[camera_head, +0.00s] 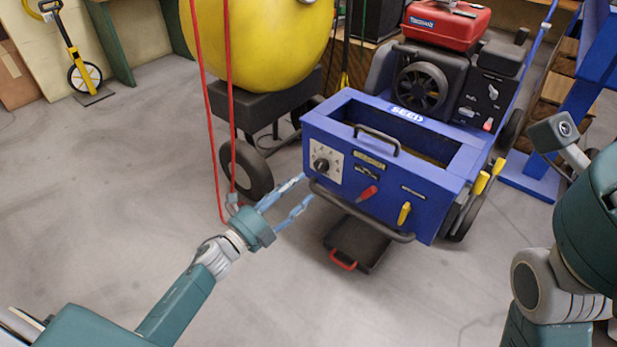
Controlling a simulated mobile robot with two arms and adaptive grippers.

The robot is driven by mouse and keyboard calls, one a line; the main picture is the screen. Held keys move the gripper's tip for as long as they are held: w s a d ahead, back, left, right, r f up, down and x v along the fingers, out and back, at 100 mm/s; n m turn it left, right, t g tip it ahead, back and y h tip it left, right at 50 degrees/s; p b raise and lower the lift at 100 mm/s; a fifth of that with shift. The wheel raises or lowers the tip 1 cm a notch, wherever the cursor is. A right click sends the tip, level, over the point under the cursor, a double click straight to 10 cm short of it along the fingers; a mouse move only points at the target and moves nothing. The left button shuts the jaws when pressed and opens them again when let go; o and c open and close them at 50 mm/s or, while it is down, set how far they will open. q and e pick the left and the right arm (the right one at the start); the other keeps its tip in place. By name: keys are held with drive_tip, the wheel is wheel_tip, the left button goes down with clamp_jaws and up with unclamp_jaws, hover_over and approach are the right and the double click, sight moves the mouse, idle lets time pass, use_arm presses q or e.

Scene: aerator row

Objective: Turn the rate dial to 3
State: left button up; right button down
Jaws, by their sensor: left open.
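The rate dial (321,164) is a black round knob on a white square plate (336,155) with small marks around it. It sits at the left of the front panel of the blue aerator box (343,114). The marks and the dial's setting are too small to read. My left gripper (308,187) has two pale blue fingers, spread apart and empty. It reaches up and right toward the panel, with its fingertips just left of and below the dial. I cannot tell whether they touch the panel. My right gripper does not show; only teal and grey arm links show at the right.
A red lever (367,193) and a yellow lever (404,213) stick out right of the dial. A black bar (350,211) runs below the panel. Red cords (208,110) hang beside a yellow tank (262,40) behind my left gripper. The floor at left is clear.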

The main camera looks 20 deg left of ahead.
use_arm(q)
drive_tip(key=v, duration=0.4)
idle(0.4)
